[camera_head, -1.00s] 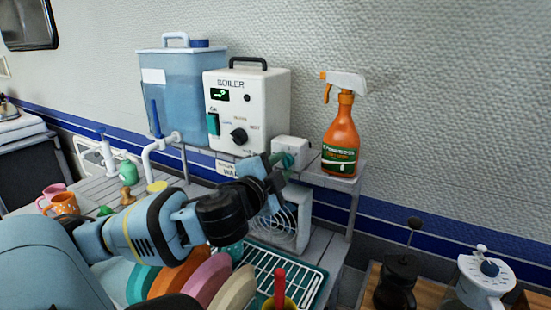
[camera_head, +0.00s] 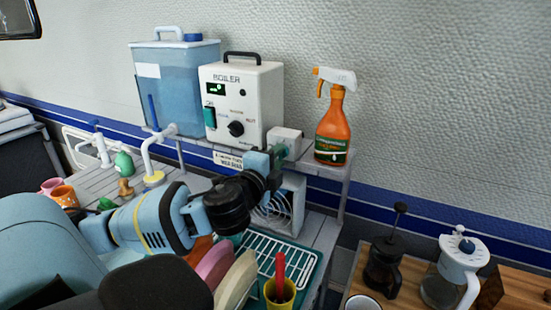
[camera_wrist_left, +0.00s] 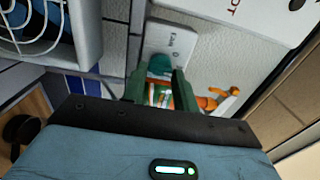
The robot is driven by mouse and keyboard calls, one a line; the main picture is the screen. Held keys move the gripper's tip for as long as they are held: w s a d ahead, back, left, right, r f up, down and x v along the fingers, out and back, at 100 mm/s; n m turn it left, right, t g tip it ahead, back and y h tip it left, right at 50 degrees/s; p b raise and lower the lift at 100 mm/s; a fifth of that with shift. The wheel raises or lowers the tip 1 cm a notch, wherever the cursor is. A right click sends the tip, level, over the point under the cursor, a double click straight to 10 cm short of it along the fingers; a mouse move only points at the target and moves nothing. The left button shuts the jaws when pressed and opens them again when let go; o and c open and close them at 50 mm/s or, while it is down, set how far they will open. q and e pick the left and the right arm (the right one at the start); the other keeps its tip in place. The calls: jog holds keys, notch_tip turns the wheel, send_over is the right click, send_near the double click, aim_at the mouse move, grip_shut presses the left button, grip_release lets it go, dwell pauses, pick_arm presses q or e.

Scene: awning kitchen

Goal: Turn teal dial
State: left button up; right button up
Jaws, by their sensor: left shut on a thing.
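The teal dial (camera_head: 282,151) sticks out of the front of a small white box (camera_head: 288,137) on the shelf, right of the boiler. In the left wrist view the dial (camera_wrist_left: 160,64) shows at the fingertips, in front of the white box (camera_wrist_left: 172,38). My left gripper (camera_head: 277,155) reaches in from the left and is shut on the dial. Its green fingers (camera_wrist_left: 160,84) lie on either side of the dial. The gripper hides part of the dial in the head view. My right gripper is not in view.
The boiler (camera_head: 240,100) and a blue water tank (camera_head: 172,90) stand left of the box. An orange spray bottle (camera_head: 333,125) stands close on its right. A fan (camera_head: 283,207) is below. A dish rack (camera_head: 283,256) with plates and a yellow cup (camera_head: 279,294) is nearer.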

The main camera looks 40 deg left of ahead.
pick_arm(q)
jog(key=o, duration=1)
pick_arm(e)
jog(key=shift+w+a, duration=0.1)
pick_arm(q)
jog(key=p+v, duration=0.1)
jog(key=v, duration=0.6)
jog(key=shift+s+r, duration=0.1)
jog(key=shift+s, duration=0.3)
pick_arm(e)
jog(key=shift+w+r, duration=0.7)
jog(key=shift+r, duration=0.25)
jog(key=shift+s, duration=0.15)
pick_arm(q)
jog(key=shift+d, duration=0.1)
